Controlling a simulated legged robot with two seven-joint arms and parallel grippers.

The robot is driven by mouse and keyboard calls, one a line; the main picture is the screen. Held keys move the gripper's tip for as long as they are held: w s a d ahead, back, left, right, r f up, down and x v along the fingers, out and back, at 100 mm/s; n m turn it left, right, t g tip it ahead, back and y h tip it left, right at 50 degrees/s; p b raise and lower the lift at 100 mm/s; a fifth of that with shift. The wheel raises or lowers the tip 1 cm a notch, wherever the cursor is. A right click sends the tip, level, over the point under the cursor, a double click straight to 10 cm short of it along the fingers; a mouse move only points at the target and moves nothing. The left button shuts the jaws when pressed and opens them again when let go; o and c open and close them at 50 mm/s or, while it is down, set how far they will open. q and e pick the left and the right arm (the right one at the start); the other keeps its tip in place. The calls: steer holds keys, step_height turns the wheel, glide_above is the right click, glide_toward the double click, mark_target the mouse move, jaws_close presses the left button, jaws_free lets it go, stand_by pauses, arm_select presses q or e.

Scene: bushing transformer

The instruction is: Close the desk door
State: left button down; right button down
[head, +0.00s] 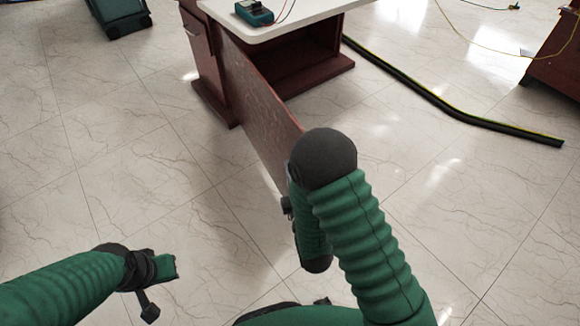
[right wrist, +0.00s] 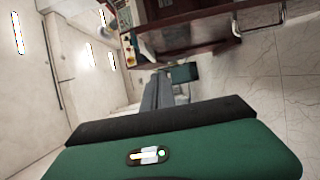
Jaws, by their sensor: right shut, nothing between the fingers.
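The desk has a white top (head: 290,10) and a dark red-brown wooden body (head: 203,45), at the top of the head view. Its door (head: 255,95) stands open, swung out towards me, and its near end passes behind my right arm. In the right wrist view the desk's red-brown wood (right wrist: 190,20) shows at the top, rotated.
A teal meter (head: 254,14) with wires sits on the desktop. A black and yellow cable strip (head: 450,105) runs along the floor at right. A dark green case (head: 120,15) stands at upper left, and a red-brown cabinet (head: 555,65) at upper right. Tiled floor left of the door is clear.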

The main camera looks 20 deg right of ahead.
steer(key=w+d+b, duration=0.4)
steer(key=w, duration=0.7)
steer(key=shift+d, duration=0.2)
steer(key=shift+r, duration=0.1)
